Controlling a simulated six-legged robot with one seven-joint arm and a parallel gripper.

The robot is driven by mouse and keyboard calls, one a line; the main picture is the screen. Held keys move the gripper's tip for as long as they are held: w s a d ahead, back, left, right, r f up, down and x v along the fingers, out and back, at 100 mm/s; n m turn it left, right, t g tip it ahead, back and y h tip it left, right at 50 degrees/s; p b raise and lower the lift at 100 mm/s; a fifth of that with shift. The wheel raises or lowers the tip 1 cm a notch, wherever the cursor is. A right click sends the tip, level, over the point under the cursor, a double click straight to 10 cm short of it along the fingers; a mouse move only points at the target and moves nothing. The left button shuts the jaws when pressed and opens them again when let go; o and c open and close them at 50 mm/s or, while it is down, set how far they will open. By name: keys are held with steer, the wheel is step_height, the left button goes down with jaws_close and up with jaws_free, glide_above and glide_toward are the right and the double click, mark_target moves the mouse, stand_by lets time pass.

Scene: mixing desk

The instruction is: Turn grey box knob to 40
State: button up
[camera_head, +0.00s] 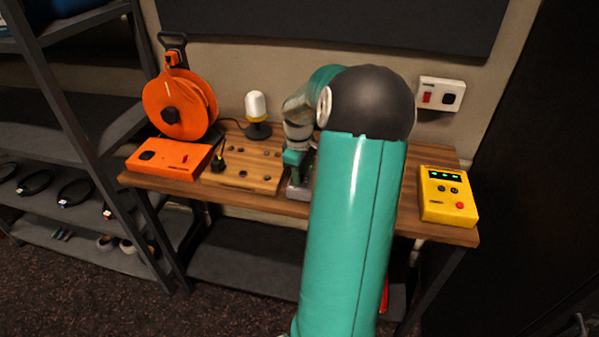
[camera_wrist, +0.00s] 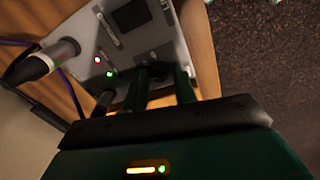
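The grey box (camera_wrist: 150,40) fills the upper middle of the wrist view, with a dark screen, a red light and a green light. Its dark knob (camera_wrist: 154,70) shows at the tips of my gripper's fingers (camera_wrist: 160,82). The two fingers stand apart, one on each side of the knob. Whether they press on it is too dark to tell. The knob's pointer and any scale marks cannot be read. In the head view only a little of the grey box (camera_head: 298,192) shows, below my gripper (camera_head: 294,160); my arm hides the rest.
A dark cylindrical connector (camera_wrist: 42,62) stands at the left of the grey box in the wrist view. On the desk are a wooden board (camera_head: 240,182), an orange box (camera_head: 165,158), a cable reel (camera_head: 180,104), a lamp (camera_head: 257,108) and a yellow box (camera_head: 447,195).

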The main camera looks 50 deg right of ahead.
jaws_close()
steer(key=shift+m, duration=0.4)
steer(key=m, duration=0.3)
steer(key=shift+w+m, duration=0.15)
steer(key=shift+m, duration=0.15)
steer(key=m, duration=0.3)
steer(key=shift+m, duration=0.3)
steer(key=m, duration=0.5)
steer(key=shift+m+g, duration=0.3)
steer(key=m, duration=0.4)
steer(key=shift+d, duration=0.1)
steer(key=shift+m, duration=0.3)
